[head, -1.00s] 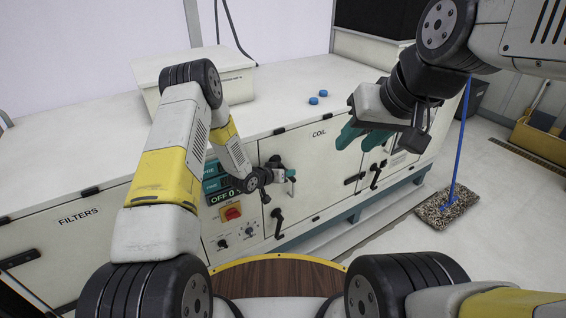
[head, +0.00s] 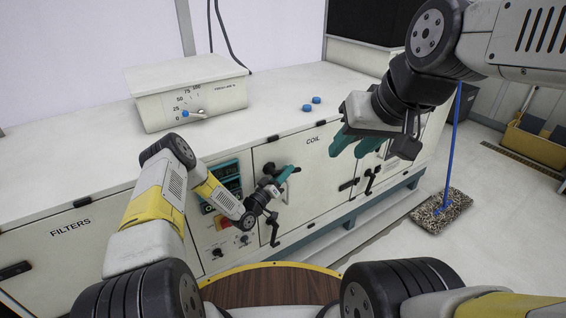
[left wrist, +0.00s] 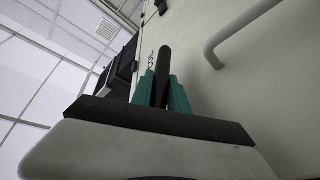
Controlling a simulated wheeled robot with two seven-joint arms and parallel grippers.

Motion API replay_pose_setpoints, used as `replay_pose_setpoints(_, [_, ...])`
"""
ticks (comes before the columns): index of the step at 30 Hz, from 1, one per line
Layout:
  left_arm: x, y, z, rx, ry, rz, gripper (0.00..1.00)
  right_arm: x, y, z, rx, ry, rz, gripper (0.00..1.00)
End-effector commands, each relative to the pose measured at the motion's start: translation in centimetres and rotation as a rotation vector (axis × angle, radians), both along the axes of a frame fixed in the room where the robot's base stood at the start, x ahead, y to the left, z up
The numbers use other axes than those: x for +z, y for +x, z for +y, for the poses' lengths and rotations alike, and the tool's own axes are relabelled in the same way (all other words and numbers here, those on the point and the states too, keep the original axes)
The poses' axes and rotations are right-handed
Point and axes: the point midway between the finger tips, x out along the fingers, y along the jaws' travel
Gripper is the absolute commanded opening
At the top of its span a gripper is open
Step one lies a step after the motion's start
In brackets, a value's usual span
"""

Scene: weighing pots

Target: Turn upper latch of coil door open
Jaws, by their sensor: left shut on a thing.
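The coil door (head: 325,165) is a pale panel marked COIL on the front of the cabinet, and it looks shut. Its upper latch (head: 269,169) is a black handle near the door's upper left corner, partly hidden by my gripper. My left gripper (head: 283,177) is shut on this latch. In the left wrist view, the dark latch handle (left wrist: 164,65) stands between the teal fingers. The lower latch (head: 275,229) is a black handle below, hanging down. My right gripper (head: 352,141) is open and empty, with teal fingers apart, in front of the cabinet's right part.
A pale grab handle (left wrist: 222,42) stands out from the door beside the latch. A mop (head: 442,212) stands on the floor at right. A wooden round top (head: 270,287) is in front.

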Motion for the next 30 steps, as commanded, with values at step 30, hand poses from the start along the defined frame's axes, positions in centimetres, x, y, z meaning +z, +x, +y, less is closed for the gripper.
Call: replay_pose_setpoints(30, [0.04,-0.16,0.08,0.000,-0.036,-0.018,0.29,0.00,0.00,0.00,0.000,0.000,0.000,0.36])
